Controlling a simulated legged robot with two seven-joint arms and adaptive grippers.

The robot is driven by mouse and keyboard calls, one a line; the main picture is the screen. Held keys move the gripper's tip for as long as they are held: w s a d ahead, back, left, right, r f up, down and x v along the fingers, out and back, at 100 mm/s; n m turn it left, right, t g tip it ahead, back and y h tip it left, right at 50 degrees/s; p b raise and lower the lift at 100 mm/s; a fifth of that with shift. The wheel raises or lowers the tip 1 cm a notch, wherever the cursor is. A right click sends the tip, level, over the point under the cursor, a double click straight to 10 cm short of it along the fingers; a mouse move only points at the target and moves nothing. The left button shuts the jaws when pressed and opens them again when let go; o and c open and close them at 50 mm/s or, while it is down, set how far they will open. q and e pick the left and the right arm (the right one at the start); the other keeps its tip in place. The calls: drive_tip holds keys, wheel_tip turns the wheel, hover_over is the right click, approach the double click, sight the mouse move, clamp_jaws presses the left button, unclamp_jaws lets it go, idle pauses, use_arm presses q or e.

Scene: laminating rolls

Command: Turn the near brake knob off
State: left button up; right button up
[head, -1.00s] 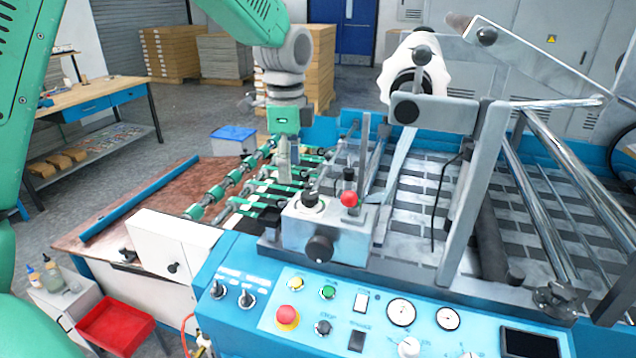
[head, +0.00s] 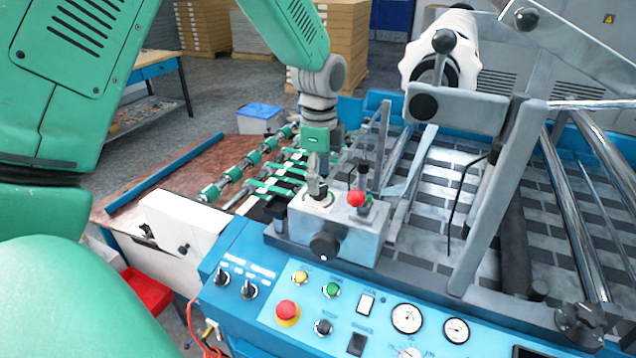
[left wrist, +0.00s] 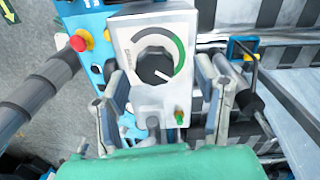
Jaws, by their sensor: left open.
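A pale grey control box (head: 365,240) stands on the blue machine. A round dark knob (head: 318,197) is on its top, partly hidden by the gripper, and another black knob (head: 325,247) is on its front. My left gripper (head: 317,182) points down over the top knob. In the left wrist view, its open fingers (left wrist: 160,85) stand either side of the dial; contact cannot be told. My right gripper is not in view.
A red ball-topped lever (head: 356,198) stands close right of the top knob. The blue panel (head: 260,318) in front carries switches, gauges and a red stop button (head: 287,309). Green-wheeled rollers (head: 250,165) lie behind left, and a tall grey bracket (head: 490,200) rises to the right.

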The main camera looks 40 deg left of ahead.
use_arm(q)
drive_tip(key=shift+s+d+f, duration=0.25)
drive_tip(key=shift+d+f, duration=0.4)
drive_tip(key=shift+f, duration=0.3)
drive_tip(key=shift+w+a+f, duration=0.1)
drive_tip(key=shift+a+f, duration=0.1)
drive_tip(key=shift+a, duration=0.5)
drive_tip(key=c, duration=0.3)
drive_tip(key=shift+a, duration=0.2)
drive_tip(key=c, duration=0.9)
drive_tip(key=shift+o, duration=0.2)
drive_tip(key=shift+d+r, duration=0.1)
drive_tip(key=shift+d, duration=0.25)
drive_tip(key=shift+w+a, duration=0.1)
